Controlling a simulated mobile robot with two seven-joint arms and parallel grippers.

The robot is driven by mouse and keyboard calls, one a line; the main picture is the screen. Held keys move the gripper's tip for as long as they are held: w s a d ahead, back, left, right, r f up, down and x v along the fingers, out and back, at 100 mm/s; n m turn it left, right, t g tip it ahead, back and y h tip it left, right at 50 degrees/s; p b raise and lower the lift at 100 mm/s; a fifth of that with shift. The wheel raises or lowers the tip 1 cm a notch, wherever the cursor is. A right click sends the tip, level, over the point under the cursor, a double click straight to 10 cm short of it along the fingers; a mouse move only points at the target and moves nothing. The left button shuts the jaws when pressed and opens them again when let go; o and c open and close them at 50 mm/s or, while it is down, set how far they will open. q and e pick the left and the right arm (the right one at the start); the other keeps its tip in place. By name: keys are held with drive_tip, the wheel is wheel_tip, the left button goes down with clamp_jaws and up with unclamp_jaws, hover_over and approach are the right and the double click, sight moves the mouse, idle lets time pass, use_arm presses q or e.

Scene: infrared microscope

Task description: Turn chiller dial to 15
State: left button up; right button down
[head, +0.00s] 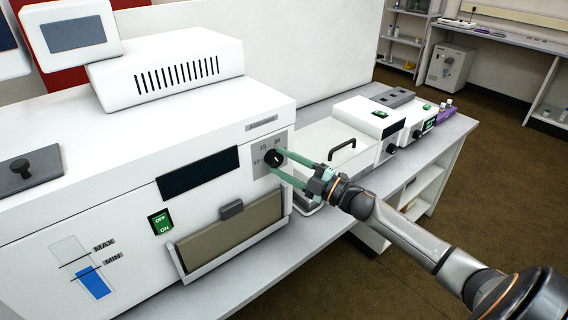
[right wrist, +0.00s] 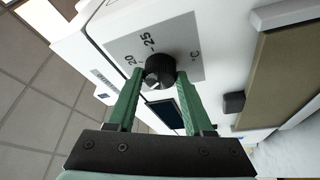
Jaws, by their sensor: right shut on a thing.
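The chiller is the large white box (head: 110,215) at the left of the head view. Its black round dial (head: 273,158) sits on a grey scale plate (head: 262,148) near the box's right front edge. In the right wrist view the dial (right wrist: 160,70) lies between the green fingertips, with printed numbers 20 and 25 and a °C mark around it. My right gripper (head: 280,162) is shut on the dial, with one finger on each side. My left gripper is not in view.
A green power switch (head: 160,222), a dark display (head: 198,173) and a drop-front panel (head: 230,232) are on the chiller's front. A lidded white bath with a black handle (head: 342,149) stands to the right on the bench. Open floor (head: 480,150) lies beyond the bench.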

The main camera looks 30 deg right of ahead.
drive_tip(key=shift+c, duration=1.4)
unclamp_jaws()
drive_tip(key=b+v, duration=0.1)
drive_tip(key=v, duration=1.1)
drive_tip(key=shift+s, duration=0.25)
drive_tip(key=shift+d, duration=0.15)
drive_tip(key=s+a+f+m+g+h, duration=0.1)
drive_tip(key=s+a+f+m+h, duration=0.2)
drive_tip(key=f, duration=0.4)
drive_tip(key=s+a+f+m+g+h, duration=0.1)
drive_tip(key=a+f+m+h, duration=0.15)
drive_tip(key=f+m, duration=0.3)
drive_tip(key=s+a+f+m+g+h, duration=0.1)
drive_tip(key=s+a+f+m+g, duration=0.2)
drive_tip(key=f, duration=0.4)
drive_tip(key=s+a+f+m+g, duration=0.2)
drive_tip(key=s+a+f, duration=0.2)
drive_tip(key=a, duration=0.3)
drive_tip(key=s+a+f+m+g, duration=0.2)
drive_tip(key=s+a+f, duration=0.2)
drive_tip(key=a, duration=0.4)
drive_tip(key=shift+s+p, duration=0.3)
drive_tip(key=shift+s, duration=0.05)
